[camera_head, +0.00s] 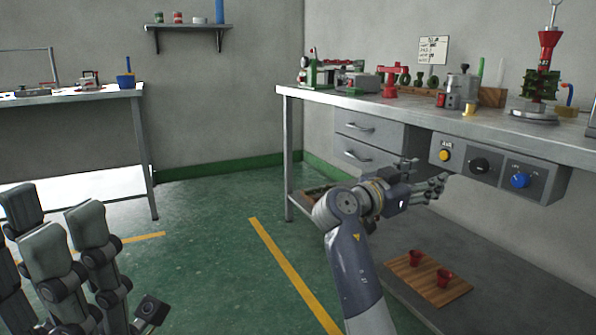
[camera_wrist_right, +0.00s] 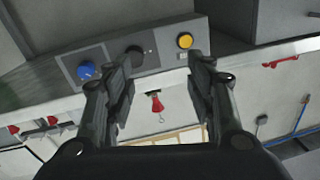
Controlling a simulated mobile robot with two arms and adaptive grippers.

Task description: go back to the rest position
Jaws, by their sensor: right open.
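My right gripper (camera_head: 428,177) is open and empty, in front of the workbench just below its top and left of the control panel (camera_head: 497,166). In the right wrist view its two sides (camera_wrist_right: 160,62) stand apart with nothing held between them, and the panel (camera_wrist_right: 135,55) shows beyond them. My left gripper (camera_head: 75,255) is at the lower left of the head view, fingers pointing up and spread, with nothing seen in it. Its lower part is cut off by the frame edge.
The workbench (camera_head: 330,97) carries a red-and-green press (camera_head: 543,75) and several tools. The panel has a yellow button (camera_head: 444,156), a black knob (camera_head: 480,166) and a blue knob (camera_head: 520,180). Red cups stand on a wooden board (camera_head: 450,290) below. Green floor (camera_head: 205,215) is clear between the benches.

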